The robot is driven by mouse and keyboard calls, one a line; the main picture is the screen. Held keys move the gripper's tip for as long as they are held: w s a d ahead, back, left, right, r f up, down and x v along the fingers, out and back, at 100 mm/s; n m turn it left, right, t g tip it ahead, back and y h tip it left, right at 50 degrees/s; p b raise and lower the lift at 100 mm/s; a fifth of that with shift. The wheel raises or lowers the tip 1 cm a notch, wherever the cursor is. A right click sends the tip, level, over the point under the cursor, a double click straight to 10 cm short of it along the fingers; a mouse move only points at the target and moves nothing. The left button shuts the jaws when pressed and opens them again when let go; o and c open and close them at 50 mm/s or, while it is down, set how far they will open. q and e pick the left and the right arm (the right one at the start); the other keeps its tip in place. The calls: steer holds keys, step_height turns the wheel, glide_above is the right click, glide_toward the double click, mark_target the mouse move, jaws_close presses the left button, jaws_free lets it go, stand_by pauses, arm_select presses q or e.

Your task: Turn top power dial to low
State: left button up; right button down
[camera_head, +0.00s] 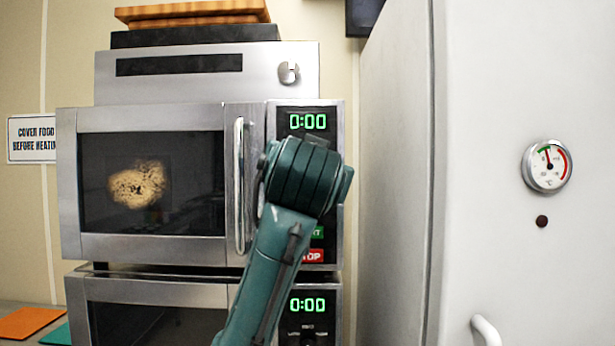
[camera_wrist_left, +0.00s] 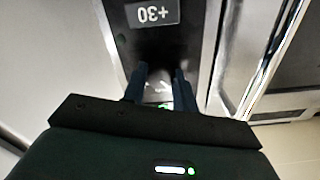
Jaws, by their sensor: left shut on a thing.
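The upper microwave (camera_head: 150,185) has a steel door, a vertical handle (camera_head: 239,185) and a dark control panel with a green 0:00 display (camera_head: 307,121). My left arm (camera_head: 270,270) reaches up in front of that panel and hides its dial and my fingers in the head view. In the left wrist view my left gripper (camera_wrist_left: 160,84) has its two dark fingers on the panel, shut on the power dial (camera_wrist_left: 158,90). The dial shows only partly between the fingers, so its setting cannot be read. My right gripper is not in view.
A second microwave (camera_head: 160,291) with its own 0:00 display sits directly below. A steel unit (camera_head: 205,78) with a wooden board (camera_head: 192,12) on top stands above. A tall white cabinet (camera_head: 480,90) with a gauge (camera_head: 547,166) closes off the right side.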

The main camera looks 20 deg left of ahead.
arm_select(q)
steer(key=shift+n+b, duration=0.3)
steer(key=shift+n, duration=1.5)
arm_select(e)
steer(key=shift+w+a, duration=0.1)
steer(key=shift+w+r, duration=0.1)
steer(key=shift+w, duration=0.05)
arm_select(q)
steer(key=o, duration=0.9)
steer(key=shift+o, duration=0.2)
steer(key=shift+s, duration=0.1)
